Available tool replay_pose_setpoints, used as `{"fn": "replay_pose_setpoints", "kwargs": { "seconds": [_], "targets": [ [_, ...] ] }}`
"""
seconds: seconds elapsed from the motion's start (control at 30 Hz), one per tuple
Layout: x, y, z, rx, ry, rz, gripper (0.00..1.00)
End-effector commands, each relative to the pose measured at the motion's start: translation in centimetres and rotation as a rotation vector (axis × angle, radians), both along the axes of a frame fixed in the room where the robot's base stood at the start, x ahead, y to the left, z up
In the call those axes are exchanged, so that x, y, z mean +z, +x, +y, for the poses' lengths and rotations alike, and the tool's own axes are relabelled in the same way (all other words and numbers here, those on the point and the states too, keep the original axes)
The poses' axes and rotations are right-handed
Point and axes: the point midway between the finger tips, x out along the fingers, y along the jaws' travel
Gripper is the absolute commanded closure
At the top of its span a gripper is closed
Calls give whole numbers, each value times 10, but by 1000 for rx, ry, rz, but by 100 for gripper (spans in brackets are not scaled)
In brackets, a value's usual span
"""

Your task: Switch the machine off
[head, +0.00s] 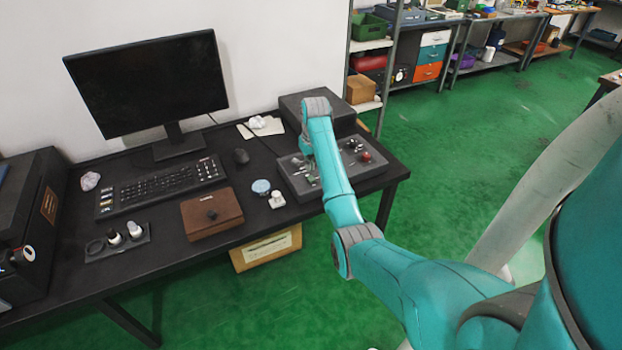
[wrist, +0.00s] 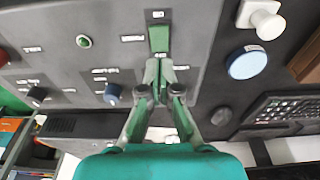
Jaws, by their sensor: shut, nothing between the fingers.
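The machine's dark grey control panel (head: 292,180) lies on the table in front of a dark box; it fills much of the wrist view (wrist: 205,15). A green rectangular switch (wrist: 159,38) sits on it between two small labels too blurred to read. My gripper (wrist: 160,72) is shut and empty, its fingertips just below the green switch in the picture; I cannot tell whether they touch it. In the head view my gripper (head: 312,172) is over the panel's left part, mostly hidden by my arm. A red button (head: 366,156) is at the panel's right.
A brown box (head: 212,214), keyboard (head: 160,187) and monitor (head: 150,85) stand farther left.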

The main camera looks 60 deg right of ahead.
Motion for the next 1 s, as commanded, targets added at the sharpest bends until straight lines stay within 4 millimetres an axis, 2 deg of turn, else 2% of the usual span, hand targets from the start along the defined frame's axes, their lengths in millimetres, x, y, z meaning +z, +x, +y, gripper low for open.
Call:
{"fn": "replay_pose_setpoints", "kwargs": {
  "seconds": [0.5,1.0],
  "targets": [
    [33,0,0,0,-1,-2,100],
    [35,0,0,0,-1,-1,100]
  ]
}}
